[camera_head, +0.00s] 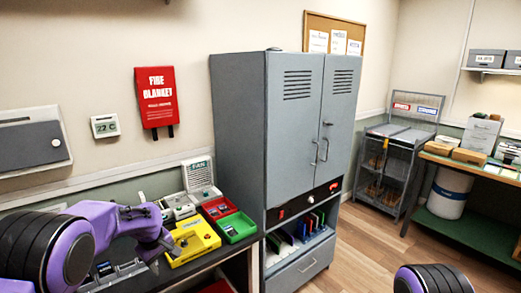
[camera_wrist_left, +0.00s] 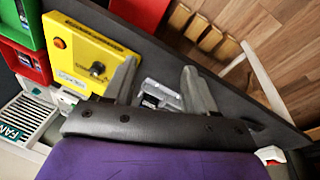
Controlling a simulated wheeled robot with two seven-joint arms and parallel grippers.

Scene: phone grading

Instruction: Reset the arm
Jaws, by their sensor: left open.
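My left arm comes in from the left in the head view, purple and black, over the dark bench. My left gripper (camera_wrist_left: 160,82) is open in the left wrist view, its two grey fingers apart. A silver-grey fixture (camera_wrist_left: 158,92) shows between and beyond the fingers; I cannot tell how far below them it is. Nothing is seen gripped. A yellow box (camera_head: 198,242) with a dark knob sits on the bench beside the gripper; it also shows in the left wrist view (camera_wrist_left: 78,62). My right gripper is hidden; only part of my right arm shows at the bottom right.
A red tray (camera_head: 218,207) and a green tray (camera_head: 237,227) stand behind the yellow box, near a fan unit (camera_head: 200,177). A tall grey cabinet (camera_head: 290,130) with closed doors rises right of the bench. Wooden floor (camera_head: 365,245) is open to the right.

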